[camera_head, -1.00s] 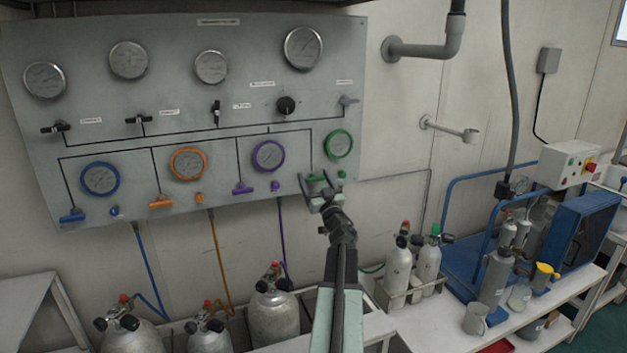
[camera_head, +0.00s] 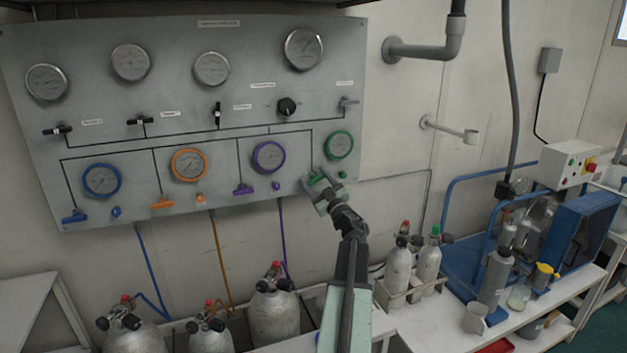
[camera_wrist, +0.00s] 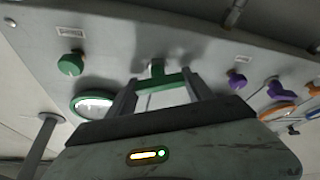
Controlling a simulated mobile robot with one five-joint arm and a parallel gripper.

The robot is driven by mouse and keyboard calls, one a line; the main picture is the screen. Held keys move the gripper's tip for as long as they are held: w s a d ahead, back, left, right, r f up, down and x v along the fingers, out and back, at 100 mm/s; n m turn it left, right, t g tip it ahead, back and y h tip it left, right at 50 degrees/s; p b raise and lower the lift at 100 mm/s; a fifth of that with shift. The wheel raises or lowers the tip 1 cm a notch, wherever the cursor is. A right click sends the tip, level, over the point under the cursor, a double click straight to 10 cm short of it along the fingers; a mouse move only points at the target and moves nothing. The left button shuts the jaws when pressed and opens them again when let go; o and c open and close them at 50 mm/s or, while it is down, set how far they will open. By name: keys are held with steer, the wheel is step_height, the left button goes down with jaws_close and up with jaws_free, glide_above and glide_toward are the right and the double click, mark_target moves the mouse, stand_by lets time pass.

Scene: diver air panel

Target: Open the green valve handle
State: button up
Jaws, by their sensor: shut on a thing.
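The green valve handle (camera_wrist: 157,70) is a small green T-shaped bar on the grey panel, below the green-ringed gauge (camera_head: 339,145). In the wrist view it lies between the two fingers of my gripper (camera_wrist: 160,83), which is shut on it. In the head view my gripper (camera_head: 325,190) is at the lower right part of the panel, tilted, and mostly hides the handle. A round green knob (camera_head: 343,174) sits just right of the gripper, and it also shows in the wrist view (camera_wrist: 70,64).
A purple handle (camera_head: 243,189) and purple knob (camera_head: 276,186) sit to the left on the panel. Orange and blue handles are farther left. Grey cylinders (camera_head: 274,312) stand below. A small cylinder rack (camera_head: 398,296) is to the lower right.

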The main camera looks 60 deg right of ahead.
steer(key=n+y+p, duration=0.1)
steer(key=n+y, duration=0.1)
steer(key=n, duration=0.2)
steer(key=n+y+p, duration=0.2)
steer(key=n, duration=0.2)
steer(key=shift+w+r, duration=0.1)
steer(key=shift+r, duration=0.05)
steer(key=shift+f+n+g+y+p, duration=0.1)
steer(key=shift+n+g+y+p, duration=0.25)
steer(key=shift+n+p, duration=0.7)
steer(key=shift+f+n+g+y+p, duration=0.1)
steer(key=shift+n+g+y+p, duration=0.35)
steer(key=shift+n, duration=1.1)
steer(key=shift+f, duration=0.1)
steer(key=o, duration=1.4)
steer(key=shift+c, duration=0.2)
steer(key=v, duration=0.7)
steer(key=shift+s, duration=0.4)
steer(key=shift+a+f, duration=0.1)
